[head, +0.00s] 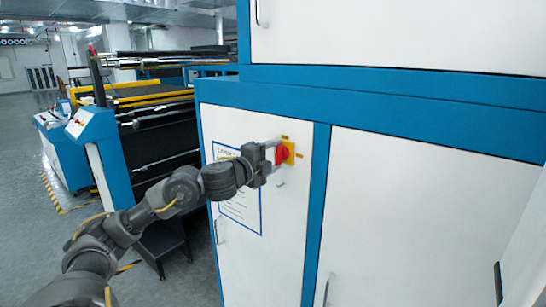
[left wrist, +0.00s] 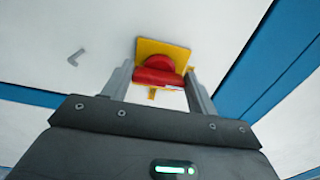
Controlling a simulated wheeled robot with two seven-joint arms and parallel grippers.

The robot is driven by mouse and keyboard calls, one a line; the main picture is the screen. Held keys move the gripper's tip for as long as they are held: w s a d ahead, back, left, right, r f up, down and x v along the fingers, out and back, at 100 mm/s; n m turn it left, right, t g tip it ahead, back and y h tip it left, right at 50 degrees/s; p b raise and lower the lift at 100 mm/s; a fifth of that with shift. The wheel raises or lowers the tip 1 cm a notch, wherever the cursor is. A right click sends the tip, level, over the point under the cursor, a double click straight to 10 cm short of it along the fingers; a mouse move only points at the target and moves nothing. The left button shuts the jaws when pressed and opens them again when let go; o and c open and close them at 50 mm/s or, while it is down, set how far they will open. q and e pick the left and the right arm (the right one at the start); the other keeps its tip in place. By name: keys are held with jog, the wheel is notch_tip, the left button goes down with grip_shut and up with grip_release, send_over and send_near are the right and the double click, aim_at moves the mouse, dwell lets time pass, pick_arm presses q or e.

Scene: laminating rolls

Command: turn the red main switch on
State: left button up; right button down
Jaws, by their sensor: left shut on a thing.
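The red main switch (head: 281,154) is a red rotary knob on a yellow plate (head: 291,151), fixed to the white cabinet door. In the left wrist view the red knob (left wrist: 158,76) sits in front of its yellow plate (left wrist: 174,52). My left gripper (head: 277,154) is at the switch, its two fingers on either side of the knob. In the left wrist view the left gripper (left wrist: 160,88) is shut on the knob, which lies between the fingertips. My right gripper is not in view.
The white and blue cabinet (head: 420,110) fills the right side. A printed sheet (head: 240,208) is on the door, partly behind my left arm. A laminating machine (head: 160,115) with rolls stands at the left. Grey floor (head: 30,220) is open at the far left.

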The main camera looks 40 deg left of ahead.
pick_arm(q)
jog(key=o, duration=1)
jog(key=s+b, duration=0.7)
jog(key=s, duration=0.3)
jog(key=shift+s+b, duration=0.3)
jog(key=shift+s, duration=0.1)
jog(key=shift+d, duration=0.1)
